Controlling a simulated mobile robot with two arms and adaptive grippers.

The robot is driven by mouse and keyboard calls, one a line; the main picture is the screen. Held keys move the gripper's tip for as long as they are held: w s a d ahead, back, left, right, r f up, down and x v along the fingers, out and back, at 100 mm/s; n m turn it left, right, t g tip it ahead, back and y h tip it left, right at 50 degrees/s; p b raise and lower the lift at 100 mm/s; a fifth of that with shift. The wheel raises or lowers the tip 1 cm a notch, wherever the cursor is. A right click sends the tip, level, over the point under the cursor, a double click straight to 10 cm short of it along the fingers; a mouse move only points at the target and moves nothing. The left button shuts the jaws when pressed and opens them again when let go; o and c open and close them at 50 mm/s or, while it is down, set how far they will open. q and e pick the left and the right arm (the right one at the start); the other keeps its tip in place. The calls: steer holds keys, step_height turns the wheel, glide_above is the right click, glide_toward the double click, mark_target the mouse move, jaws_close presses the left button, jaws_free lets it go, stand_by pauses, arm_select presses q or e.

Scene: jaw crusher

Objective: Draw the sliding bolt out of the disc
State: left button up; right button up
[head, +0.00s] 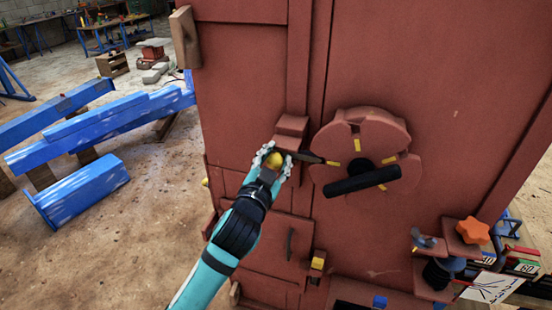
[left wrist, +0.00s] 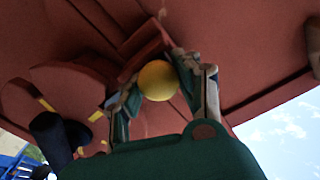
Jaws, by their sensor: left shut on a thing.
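The red disc (head: 362,135) is on the front of the red machine, with notches, yellow marks and a black bar handle (head: 362,181) across it. The sliding bolt (head: 312,158) is a dark rod running from a red block left of the disc towards the disc's left edge. Whether its tip sits in a notch is too small to tell. The bolt's yellow knob (head: 273,160) is between the fingers of my left gripper (head: 271,158), which is shut on it. The yellow knob (left wrist: 158,80) also shows between the fingers in the left wrist view. My right gripper is not in view.
A red block (head: 291,130) juts out just above the bolt. At lower right, an orange star knob (head: 472,230) and other fittings stick out. Blue beams (head: 100,125) lie on the floor at left. Open floor lies left of the machine.

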arm_select(q)
jaws_close()
steer(key=a, duration=0.2)
steer(key=w+a+p, duration=0.1)
steer(key=a, duration=0.1)
steer(key=shift+a, duration=0.1)
steer(key=o, duration=0.8)
jaws_free()
steer(key=o, duration=0.3)
steer(key=shift+w+a, duration=0.1)
steer(key=shift+a, duration=0.1)
steer(key=shift+d, duration=0.1)
